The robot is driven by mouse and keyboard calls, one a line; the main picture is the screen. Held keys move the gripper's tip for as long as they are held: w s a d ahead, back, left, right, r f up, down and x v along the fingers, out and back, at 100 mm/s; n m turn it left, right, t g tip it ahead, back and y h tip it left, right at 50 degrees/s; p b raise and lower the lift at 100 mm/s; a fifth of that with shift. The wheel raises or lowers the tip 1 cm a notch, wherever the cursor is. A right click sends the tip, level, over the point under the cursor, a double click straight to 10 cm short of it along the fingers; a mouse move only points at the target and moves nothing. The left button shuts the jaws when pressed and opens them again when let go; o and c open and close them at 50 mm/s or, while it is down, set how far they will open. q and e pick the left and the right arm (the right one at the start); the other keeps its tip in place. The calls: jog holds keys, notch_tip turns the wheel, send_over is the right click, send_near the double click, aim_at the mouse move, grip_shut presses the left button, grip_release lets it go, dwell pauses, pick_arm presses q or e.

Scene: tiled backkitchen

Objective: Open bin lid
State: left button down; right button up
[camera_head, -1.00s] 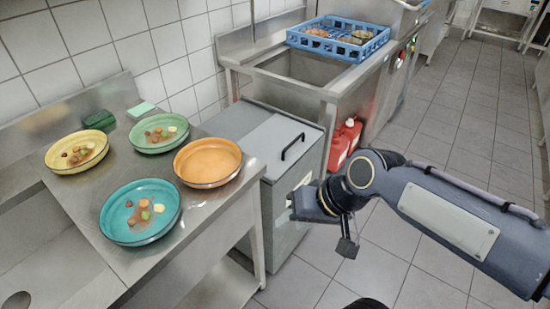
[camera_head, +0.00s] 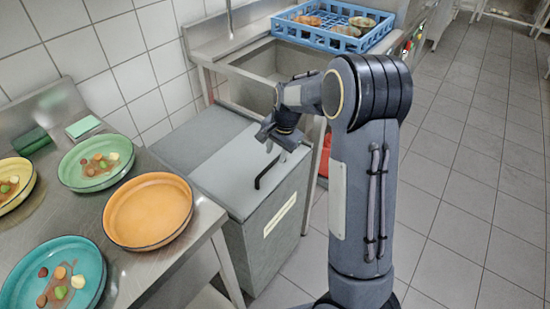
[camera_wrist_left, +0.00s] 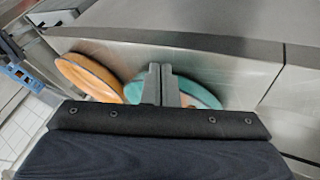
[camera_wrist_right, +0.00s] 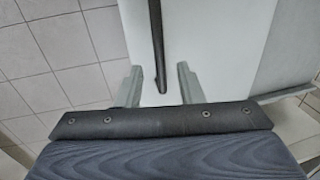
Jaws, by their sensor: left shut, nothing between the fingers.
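The grey bin (camera_head: 262,240) stands between the steel table and the sink. Its flat lid (camera_head: 225,165) is closed and has a black bar handle (camera_head: 266,172) near the front edge. My right gripper (camera_head: 272,138) is over the lid, at the far end of the handle. In the right wrist view the right gripper (camera_wrist_right: 160,86) is open, and the handle (camera_wrist_right: 156,45) shows between its two fingers; contact cannot be told. My left gripper (camera_wrist_left: 161,82) shows only in the left wrist view, shut and empty, with plates behind it.
A steel table (camera_head: 125,275) on the left holds an orange plate (camera_head: 148,210), teal and green plates with food scraps, and a yellow one. A blue crate (camera_head: 325,38) sits beyond the sink (camera_head: 250,85). The tiled floor (camera_head: 450,200) on the right is clear.

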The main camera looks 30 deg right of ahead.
aim_at(274, 162)
jog(key=shift+w+a+f, duration=0.1)
jog(key=shift+w+f, duration=0.05)
jog(key=shift+f, duration=0.65)
jog(key=shift+w+f, duration=0.15)
jog(key=shift+f, duration=0.65)
jog(key=shift+c, duration=0.4)
grip_shut()
